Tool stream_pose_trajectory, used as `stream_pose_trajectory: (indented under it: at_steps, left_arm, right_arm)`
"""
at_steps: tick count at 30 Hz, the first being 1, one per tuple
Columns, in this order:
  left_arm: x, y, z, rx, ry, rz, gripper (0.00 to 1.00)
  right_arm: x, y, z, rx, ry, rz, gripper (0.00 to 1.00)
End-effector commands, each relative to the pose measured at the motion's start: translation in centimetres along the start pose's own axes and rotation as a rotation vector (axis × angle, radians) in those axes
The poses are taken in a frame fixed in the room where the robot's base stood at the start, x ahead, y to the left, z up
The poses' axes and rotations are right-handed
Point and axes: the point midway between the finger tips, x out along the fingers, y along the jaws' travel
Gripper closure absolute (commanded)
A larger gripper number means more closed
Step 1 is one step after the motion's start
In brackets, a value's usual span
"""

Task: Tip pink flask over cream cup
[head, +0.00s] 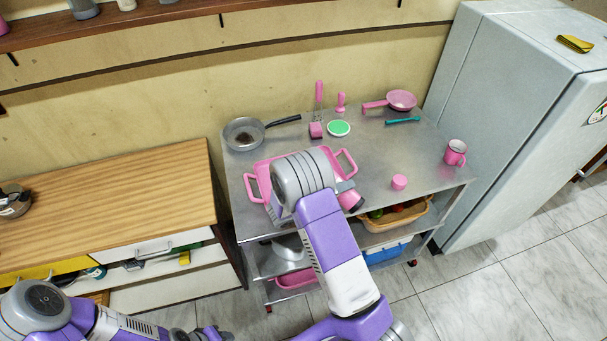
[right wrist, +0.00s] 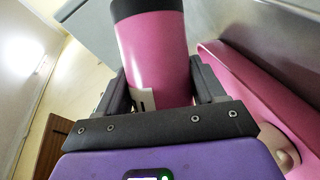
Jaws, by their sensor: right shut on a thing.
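The pink flask (right wrist: 160,55) has a dark end and a pale label. My right gripper (right wrist: 160,88) is shut around its body in the right wrist view. In the head view the flask (head: 350,201) shows only in part beside my right gripper (head: 342,188), at the tray's right side, and looks tilted. A cream rounded thing (right wrist: 277,143), perhaps the cream cup, shows in part at the lower right of the wrist view, by the pink tray (right wrist: 255,80). My right arm hides the tray's middle in the head view. My left gripper (head: 214,333) is low at the bottom edge, away from the table.
The pink tray (head: 262,168) lies on the metal table (head: 375,160). A frying pan (head: 243,133), green-topped round item (head: 339,128) and pink pan (head: 401,100) stand at the back. A pink mug (head: 455,153) and small pink cup (head: 399,182) are right. A fridge (head: 500,110) borders the table.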

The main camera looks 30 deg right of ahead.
Motion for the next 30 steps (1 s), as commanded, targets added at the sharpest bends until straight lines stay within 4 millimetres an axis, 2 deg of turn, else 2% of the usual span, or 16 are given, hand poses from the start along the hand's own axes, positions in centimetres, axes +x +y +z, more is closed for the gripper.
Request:
stream_pose_trajectory:
  at_steps: [7,13,17,22,27,30]
  left_arm:
    - [-0.7,0.3,-0.1,0.002,0.002,0.001,0.57]
    - [-2.1,0.8,0.0,0.002,0.002,0.001,0.57]
    - [-1.1,0.5,0.0,0.002,0.002,0.001,0.57]
    - [-3.3,1.3,0.1,0.002,0.002,0.001,0.57]
    - [-4.1,1.6,0.1,0.002,0.002,0.001,0.57]
    - [-3.2,1.2,0.1,0.002,0.002,0.001,0.57]
  right_arm:
    - [-0.1,0.4,-0.4,0.056,0.005,-0.02,0.83]
    - [-0.6,1.1,-1.4,0.217,0.016,-0.086,0.83]
    - [-0.6,-0.7,-1.7,0.339,0.025,-0.137,0.83]
    - [-1.4,1.6,-3.4,0.499,0.037,-0.204,0.83]
    - [-1.7,3.0,-3.7,0.632,0.046,-0.259,0.83]
    - [-1.6,2.4,-3.6,0.711,0.051,-0.293,0.83]
